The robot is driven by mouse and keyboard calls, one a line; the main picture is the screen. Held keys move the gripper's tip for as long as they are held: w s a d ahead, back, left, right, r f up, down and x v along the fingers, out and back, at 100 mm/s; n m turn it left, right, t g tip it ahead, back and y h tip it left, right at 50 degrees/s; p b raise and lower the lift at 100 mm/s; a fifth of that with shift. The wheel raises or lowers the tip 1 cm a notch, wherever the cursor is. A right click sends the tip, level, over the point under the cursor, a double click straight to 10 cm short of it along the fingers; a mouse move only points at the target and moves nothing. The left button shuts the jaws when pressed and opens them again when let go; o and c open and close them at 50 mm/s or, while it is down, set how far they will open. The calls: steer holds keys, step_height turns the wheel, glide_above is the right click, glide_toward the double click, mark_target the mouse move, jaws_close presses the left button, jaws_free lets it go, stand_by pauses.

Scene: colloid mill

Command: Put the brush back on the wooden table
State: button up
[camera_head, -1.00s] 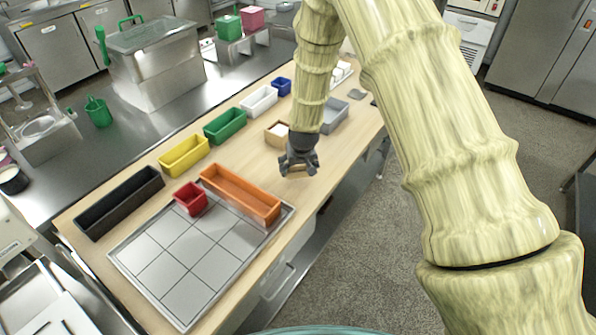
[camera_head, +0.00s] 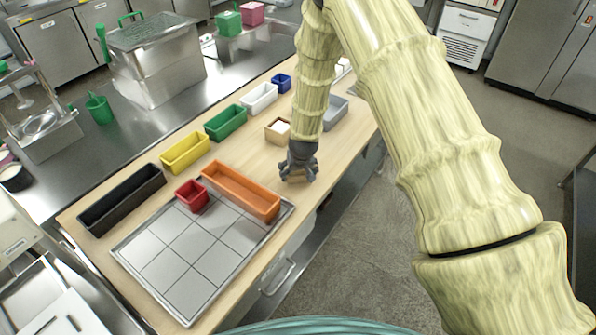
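My gripper (camera_head: 298,176) points down over the wooden table (camera_head: 330,165), right of the orange tray. Its dark fingers look spread, with a small tan patch between them. I cannot tell whether that patch is a held object or the table top, nor whether the fingertips touch the table. I cannot clearly make out a brush anywhere in view.
On the table are an orange tray (camera_head: 240,192), a red bin (camera_head: 192,195), a gridded metal tray (camera_head: 190,262), a black tray (camera_head: 122,200), yellow (camera_head: 185,152) and green (camera_head: 226,122) bins, and a small wooden box (camera_head: 278,131). Bare wood surrounds my gripper.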

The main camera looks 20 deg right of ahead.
steer(key=shift+o, duration=1)
steer(key=shift+r, duration=0.2)
steer(key=b+v, duration=0.3)
steer(key=v, duration=0.9)
